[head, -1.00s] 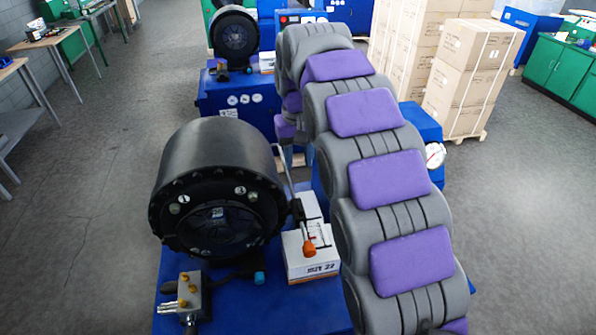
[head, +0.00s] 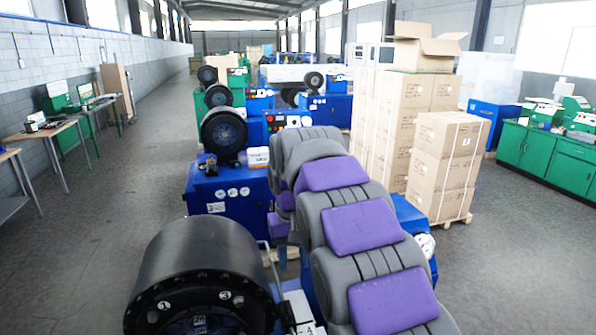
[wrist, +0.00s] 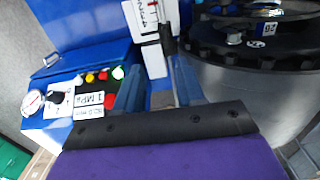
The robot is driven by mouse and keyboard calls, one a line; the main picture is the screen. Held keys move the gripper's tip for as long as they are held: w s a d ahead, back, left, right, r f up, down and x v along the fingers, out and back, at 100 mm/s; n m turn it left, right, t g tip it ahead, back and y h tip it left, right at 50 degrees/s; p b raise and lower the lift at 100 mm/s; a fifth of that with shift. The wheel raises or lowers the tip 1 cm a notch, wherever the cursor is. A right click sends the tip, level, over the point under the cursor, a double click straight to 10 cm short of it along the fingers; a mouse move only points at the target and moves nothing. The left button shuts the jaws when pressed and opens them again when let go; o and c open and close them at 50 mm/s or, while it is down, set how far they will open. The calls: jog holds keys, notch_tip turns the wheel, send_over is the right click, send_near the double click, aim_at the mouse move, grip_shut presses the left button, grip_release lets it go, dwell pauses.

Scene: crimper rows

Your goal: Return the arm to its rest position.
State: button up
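My arm, grey with purple pads, reaches from the bottom right of the head view up to the middle and bends down there. A large black crimper head (wrist: 235,75) is close on the right.
In the head view, the near crimper drum (head: 200,268) stands left of my arm. More blue machines (head: 232,190) line up behind. Stacked cartons (head: 445,165) on a pallet stand to the right. Workbenches (head: 50,130) are along the left wall. The left aisle floor is clear.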

jog(key=s+d+f+m+b, duration=0.1)
jog(key=s+d+f+b, duration=0.15)
jog(key=s+d, duration=0.5)
jog(key=s+d+f+m+b, duration=0.15)
jog(key=s+d+f, duration=0.25)
jog(key=s, duration=0.6)
jog(key=s+d+f+b, duration=0.2)
jog(key=s+f, duration=0.4)
jog(key=s, duration=0.4)
jog(key=s+d+f+g+b, duration=0.1)
jog(key=s+d+f+b, duration=0.1)
jog(key=s+f, duration=0.4)
jog(key=s, duration=0.4)
jog(key=shift+s+d+f+g, duration=0.25)
jog(key=shift+s+g, duration=0.05)
jog(key=shift+s, duration=0.05)
